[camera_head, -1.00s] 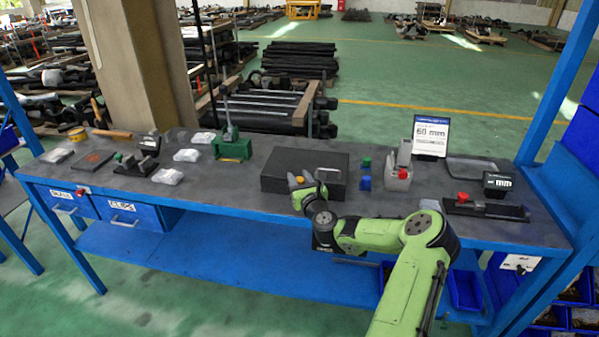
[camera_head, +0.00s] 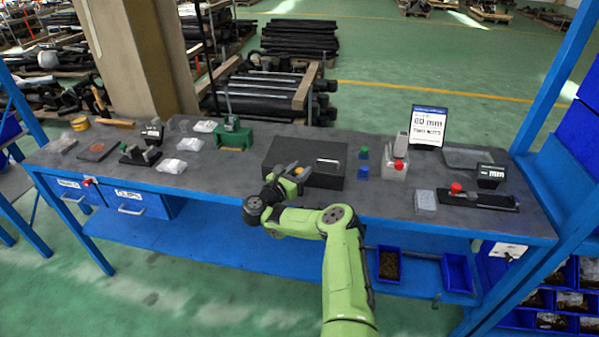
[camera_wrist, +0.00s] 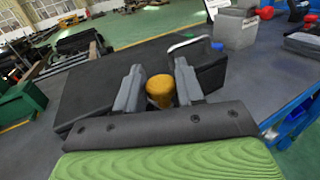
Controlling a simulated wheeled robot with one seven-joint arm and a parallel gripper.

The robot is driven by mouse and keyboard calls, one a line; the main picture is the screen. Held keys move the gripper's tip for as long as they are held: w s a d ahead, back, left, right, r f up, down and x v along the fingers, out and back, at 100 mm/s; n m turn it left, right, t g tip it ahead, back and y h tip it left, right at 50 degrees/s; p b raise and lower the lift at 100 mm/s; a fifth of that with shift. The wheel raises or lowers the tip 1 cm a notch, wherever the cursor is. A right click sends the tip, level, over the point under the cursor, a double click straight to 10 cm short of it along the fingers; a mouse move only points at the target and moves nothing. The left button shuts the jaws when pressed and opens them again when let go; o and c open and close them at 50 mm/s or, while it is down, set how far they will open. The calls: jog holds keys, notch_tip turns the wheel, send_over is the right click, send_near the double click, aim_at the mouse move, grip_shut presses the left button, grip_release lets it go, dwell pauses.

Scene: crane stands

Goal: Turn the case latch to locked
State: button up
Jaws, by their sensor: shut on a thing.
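The black case (camera_head: 300,147) lies on the bench near its front edge, with a light handle (camera_head: 328,161) on its right part. Its yellow latch knob (camera_wrist: 160,88) shows in the wrist view between my two grey fingers. Any lock marking on the case is too small or hidden to read.
A green fixture (camera_head: 232,137) stands left of the case. Small blue and green pieces (camera_head: 363,162) and a grey block with a red knob (camera_head: 395,168) stand to the right. A sign (camera_head: 428,127) stands behind them. The bench front left of the case is clear.

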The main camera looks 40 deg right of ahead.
jog(key=m+g+b, duration=0.1)
jog(key=g, duration=0.1)
jog(key=m+g+b, duration=0.1)
jog(key=g+b, duration=0.1)
jog(key=shift+f+m, duration=0.2)
jog(key=shift+m, duration=0.2)
jog(key=shift+r+m+g+b, duration=0.15)
jog(key=shift+m+g+b, duration=0.35)
jog(key=shift+g+b, duration=0.4)
jog(key=shift+r+g, duration=0.1)
jog(key=shift+g, duration=0.3)
jog(key=o, duration=0.9)
jog(key=shift+o, duration=0.2)
